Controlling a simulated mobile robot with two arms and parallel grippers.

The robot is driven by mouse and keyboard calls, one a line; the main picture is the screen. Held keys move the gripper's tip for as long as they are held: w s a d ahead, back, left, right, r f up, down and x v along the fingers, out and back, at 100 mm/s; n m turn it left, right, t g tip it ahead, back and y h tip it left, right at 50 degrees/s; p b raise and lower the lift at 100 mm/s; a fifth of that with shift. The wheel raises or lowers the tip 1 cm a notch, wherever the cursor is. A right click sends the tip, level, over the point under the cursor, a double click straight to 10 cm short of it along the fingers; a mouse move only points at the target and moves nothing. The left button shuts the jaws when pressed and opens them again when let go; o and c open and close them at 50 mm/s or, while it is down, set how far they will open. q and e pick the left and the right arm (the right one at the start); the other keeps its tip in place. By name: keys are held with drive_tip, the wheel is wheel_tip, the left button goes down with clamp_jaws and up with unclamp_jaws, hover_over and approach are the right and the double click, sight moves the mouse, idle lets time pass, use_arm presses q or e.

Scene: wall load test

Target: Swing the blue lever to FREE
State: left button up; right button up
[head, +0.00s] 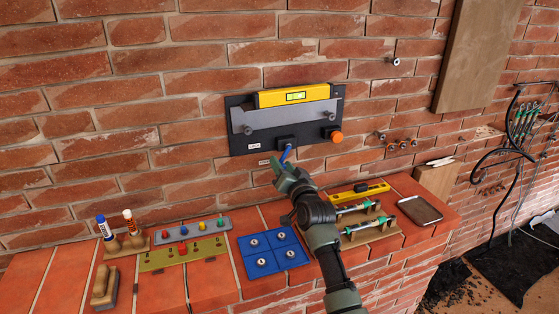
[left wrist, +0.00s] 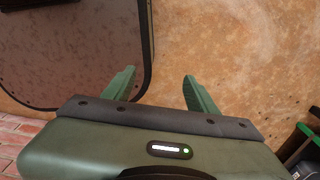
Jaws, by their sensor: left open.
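The blue lever (head: 287,153) hangs from a dark block at the lower edge of a black panel (head: 238,103) on the brick wall. It leans slightly. A small white label (head: 253,146) sits to its left, too small to read surely. My right gripper (head: 279,164) is right at the lever's lower end. Whether its fingers are shut on the lever I cannot tell, as the hand hides the contact. My left gripper (left wrist: 160,82) shows only in the left wrist view, fingers apart and nothing between them.
The panel also carries a grey bar, a yellow level (head: 293,97) and an orange knob (head: 336,137). On the brick ledge below are a blue tray (head: 272,240), a green peg board (head: 160,258), glue sticks, a brush, another yellow level (head: 358,191) and a dark tray (head: 420,211).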

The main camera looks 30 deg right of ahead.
drive_tip(key=shift+x, duration=1.2)
clamp_jaws()
drive_tip(key=shift+d+f+n, duration=0.3)
drive_tip(key=shift+d+n, duration=0.2)
drive_tip(key=shift+n, duration=0.7)
use_arm(q)
drive_tip(key=w, duration=0.3)
drive_tip(key=shift+d+r, duration=0.25)
drive_tip(key=shift+d, duration=0.1)
use_arm(e)
unclamp_jaws()
drive_tip(key=shift+s, duration=0.1)
